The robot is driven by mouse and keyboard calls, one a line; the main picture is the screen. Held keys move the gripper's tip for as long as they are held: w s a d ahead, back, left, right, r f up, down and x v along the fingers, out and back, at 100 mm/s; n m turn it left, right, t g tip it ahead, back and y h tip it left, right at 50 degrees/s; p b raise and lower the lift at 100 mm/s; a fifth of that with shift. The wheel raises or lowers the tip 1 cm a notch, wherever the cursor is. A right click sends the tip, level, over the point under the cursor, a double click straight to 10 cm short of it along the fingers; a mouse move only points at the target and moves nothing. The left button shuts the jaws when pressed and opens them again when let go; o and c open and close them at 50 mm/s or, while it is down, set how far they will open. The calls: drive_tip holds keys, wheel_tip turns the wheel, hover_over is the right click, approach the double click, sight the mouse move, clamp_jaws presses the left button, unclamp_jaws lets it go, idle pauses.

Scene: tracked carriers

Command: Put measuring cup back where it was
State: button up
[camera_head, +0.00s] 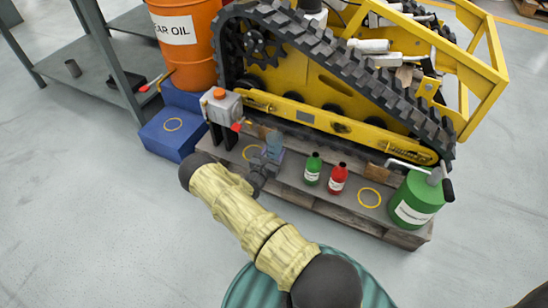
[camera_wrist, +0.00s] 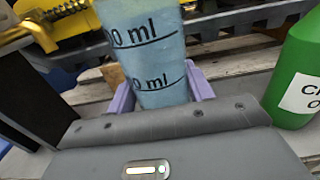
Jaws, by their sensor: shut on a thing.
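The measuring cup (camera_head: 274,141) is a translucent bluish cup with black "ml" markings. It stands upright at the end of my arm, over the left-middle part of the pallet shelf (camera_head: 290,178) in front of the yellow tracked machine. In the wrist view the measuring cup (camera_wrist: 144,45) sits between the pale purple fingers of my gripper (camera_wrist: 160,92), which is shut on it. The cup's top is cut off there. In the head view my gripper (camera_head: 268,157) is small and partly hides the cup's lower part. I cannot tell whether its base touches the boards.
A green bottle (camera_head: 313,168) and red bottle (camera_head: 338,179) stand close right of the cup. A grey can (camera_head: 222,106) is left; a green can (camera_head: 416,200) is far right.

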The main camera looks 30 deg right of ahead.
sight(274, 156)
wheel_tip(274, 156, down, 3)
drive_tip(key=shift+r+b, duration=0.1)
drive_tip(key=shift+b, duration=0.5)
drive_tip(key=shift+w+a, duration=0.1)
drive_tip(key=o, duration=1.2)
